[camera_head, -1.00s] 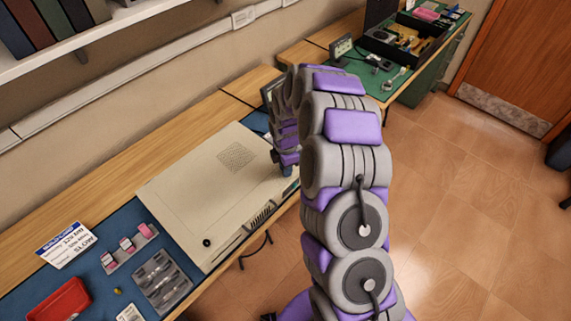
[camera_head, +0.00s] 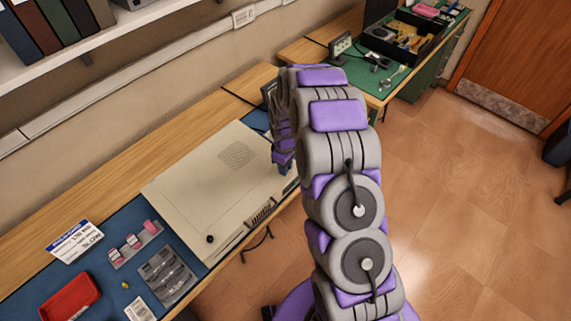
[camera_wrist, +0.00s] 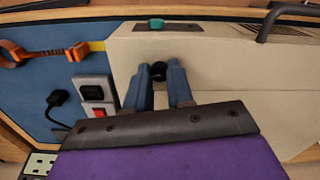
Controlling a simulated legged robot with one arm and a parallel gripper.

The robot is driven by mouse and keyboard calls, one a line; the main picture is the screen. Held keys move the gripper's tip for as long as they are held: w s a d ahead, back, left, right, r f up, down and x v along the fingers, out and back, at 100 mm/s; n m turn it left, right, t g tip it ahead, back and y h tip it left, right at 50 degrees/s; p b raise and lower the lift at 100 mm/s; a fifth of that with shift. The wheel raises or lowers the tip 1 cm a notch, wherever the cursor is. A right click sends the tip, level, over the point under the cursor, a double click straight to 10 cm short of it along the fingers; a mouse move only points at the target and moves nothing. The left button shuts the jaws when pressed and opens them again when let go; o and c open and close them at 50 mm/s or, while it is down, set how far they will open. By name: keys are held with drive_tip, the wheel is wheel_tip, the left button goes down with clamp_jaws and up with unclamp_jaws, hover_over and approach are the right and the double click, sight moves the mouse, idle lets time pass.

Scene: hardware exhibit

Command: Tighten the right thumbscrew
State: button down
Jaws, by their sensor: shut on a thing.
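The flat beige computer case (camera_head: 205,190) lies on the blue mat of the workbench. One black thumbscrew (camera_head: 210,239) sits at its near left corner. Another black thumbscrew (camera_wrist: 158,71) shows in the wrist view, on the case's beige edge panel. My gripper (camera_wrist: 161,78) has its two blue fingers closed around that thumbscrew, one on each side. In the head view my gripper (camera_head: 285,166) is at the right end of the case, and my arm hides the thumbscrew there.
A red tray (camera_head: 70,298), a grey parts tray (camera_head: 166,275) and a label card (camera_head: 74,242) lie left of the case. The wrist view shows a black socket (camera_wrist: 91,87), a red switch (camera_wrist: 98,115) and an orange item (camera_wrist: 40,54). Open floor lies to the right.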

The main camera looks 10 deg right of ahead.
drive_tip(key=m+p, duration=0.1)
drive_tip(key=m, duration=0.4)
drive_tip(key=shift+w+r+m, duration=0.1)
drive_tip(key=shift+m, duration=0.2)
drive_tip(key=m, duration=0.4)
drive_tip(key=shift+p, duration=0.4)
drive_tip(key=m, duration=0.5)
drive_tip(key=shift+m, duration=0.4)
drive_tip(key=shift+w+m, duration=0.1)
drive_tip(key=shift+m, duration=2.2)
drive_tip(key=c, duration=1)
unclamp_jaws()
